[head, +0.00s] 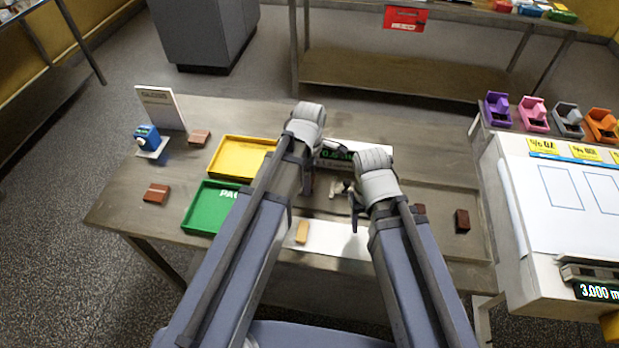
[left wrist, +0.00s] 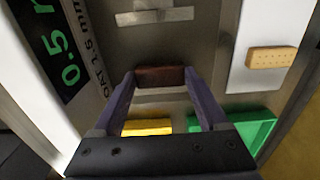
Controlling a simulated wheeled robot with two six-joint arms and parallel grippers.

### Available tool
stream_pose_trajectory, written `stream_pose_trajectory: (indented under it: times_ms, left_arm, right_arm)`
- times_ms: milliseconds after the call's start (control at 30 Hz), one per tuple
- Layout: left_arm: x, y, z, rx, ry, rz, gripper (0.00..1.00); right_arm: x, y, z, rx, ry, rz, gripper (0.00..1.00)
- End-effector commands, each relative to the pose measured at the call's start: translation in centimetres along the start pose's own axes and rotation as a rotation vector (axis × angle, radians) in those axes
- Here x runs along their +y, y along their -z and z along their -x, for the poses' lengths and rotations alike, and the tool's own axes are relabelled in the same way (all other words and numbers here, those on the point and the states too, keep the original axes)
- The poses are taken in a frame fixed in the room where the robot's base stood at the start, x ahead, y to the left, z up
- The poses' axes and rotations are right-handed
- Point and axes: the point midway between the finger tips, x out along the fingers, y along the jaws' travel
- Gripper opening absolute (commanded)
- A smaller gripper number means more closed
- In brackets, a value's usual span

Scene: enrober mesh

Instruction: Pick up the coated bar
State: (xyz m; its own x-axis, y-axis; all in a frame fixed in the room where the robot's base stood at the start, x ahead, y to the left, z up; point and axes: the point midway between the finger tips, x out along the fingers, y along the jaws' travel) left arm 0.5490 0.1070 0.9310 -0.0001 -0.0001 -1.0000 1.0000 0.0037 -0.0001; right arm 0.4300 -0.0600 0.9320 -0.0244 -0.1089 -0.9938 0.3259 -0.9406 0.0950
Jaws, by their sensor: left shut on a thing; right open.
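In the left wrist view a dark brown coated bar (left wrist: 160,76) sits between the two purple fingers of my left gripper (left wrist: 160,82), which is shut on it. In the head view my left gripper (head: 308,183) is mostly hidden by its own arm, and I cannot make out the held bar there. My right gripper (head: 354,194) is open, just to the right of the left one, over the middle of the table. A plain tan bar with small holes (left wrist: 272,57) lies on a white sheet; it also shows in the head view (head: 302,231).
A yellow tray (head: 216,171) and a green tray (head: 189,222) stand left of my arms. Other brown bars lie at the left (head: 155,193) and right (head: 462,220). A display with green digits (left wrist: 68,60) stands behind the grippers. A white-topped bench (head: 560,240) is at the right.

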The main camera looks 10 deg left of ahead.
Motion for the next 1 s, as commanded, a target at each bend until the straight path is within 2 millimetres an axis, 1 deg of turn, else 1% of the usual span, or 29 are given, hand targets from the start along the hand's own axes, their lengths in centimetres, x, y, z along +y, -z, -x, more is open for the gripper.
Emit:
stream_pose_trajectory:
  times_ms: [33, 167, 500, 600, 700, 833, 933, 1000]
  left_arm:
    - [0.0, 0.0, 0.7, 0.0, 0.0, 0.0, 0.45]
    - [0.0, 0.0, 2.2, 0.0, 0.0, 0.0, 0.45]
    - [0.0, 0.0, 7.5, 0.0, 0.0, 0.0, 0.45]
    - [0.0, 0.0, 8.8, 0.0, 0.0, 0.0, 0.45]
    - [0.0, 0.0, 9.4, 0.0, 0.0, 0.0, 0.45]
    - [0.0, 0.0, 9.6, 0.0, 0.0, 0.0, 0.45]
    - [0.0, 0.0, 8.8, 0.0, 0.0, 0.0, 0.45]
    - [0.0, 0.0, 7.9, 0.0, 0.0, 0.0, 0.45]
  right_arm:
    - [0.1, 0.0, 0.7, 0.0, 0.0, 0.0, 0.59]
    - [0.2, -0.1, 2.2, 0.0, 0.0, 0.0, 0.59]
    - [0.7, -0.4, 7.5, 0.0, 0.0, 0.001, 0.59]
    - [0.8, -0.5, 8.7, 0.0, 0.0, 0.002, 0.59]
    - [0.9, -0.6, 9.4, 0.0, 0.0, 0.002, 0.59]
    - [0.9, -0.6, 9.5, 0.0, 0.0, 0.002, 0.59]
    - [0.8, -0.5, 8.8, 0.0, 0.0, 0.002, 0.59]
    - [0.8, -0.5, 7.9, 0.0, 0.0, 0.002, 0.59]
